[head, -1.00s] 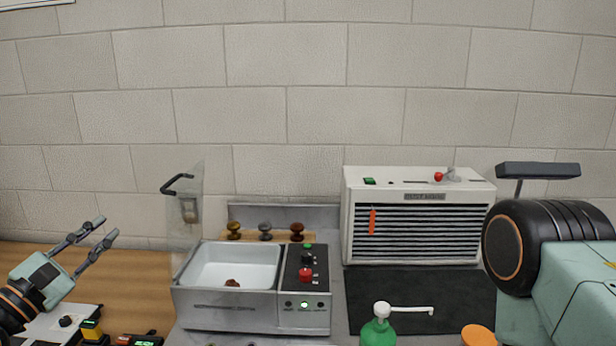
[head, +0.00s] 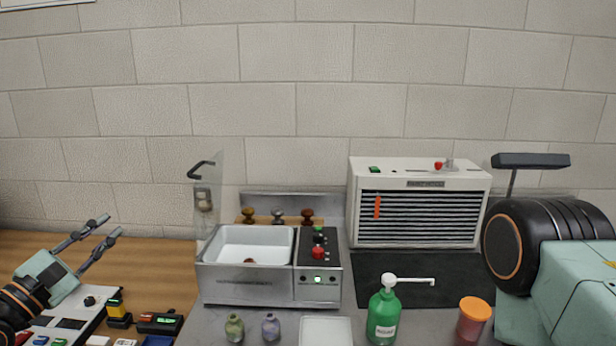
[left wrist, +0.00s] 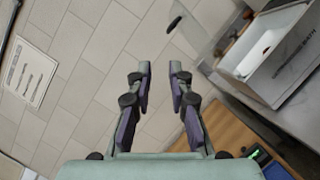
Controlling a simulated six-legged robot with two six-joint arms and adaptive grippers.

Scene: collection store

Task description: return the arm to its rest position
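My left gripper (head: 108,227) is at the lower left of the head view, raised over the wooden bench and pointing up and right. Its two fingers stand apart with nothing between them. In the left wrist view the open fingers (left wrist: 160,72) show against the block wall, also empty. On the right of the head view a large part of my own arm (head: 570,250) shows, black and pale green. My right gripper does not show.
A metal ultrasonic bath (head: 245,291) with its lid raised holds a small brown piece. A white slatted unit (head: 365,215) stands behind a dark mat (head: 400,290). A green pump bottle (head: 383,320), an orange-lidded jar (head: 473,322) and two small vases (head: 234,328) stand in front.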

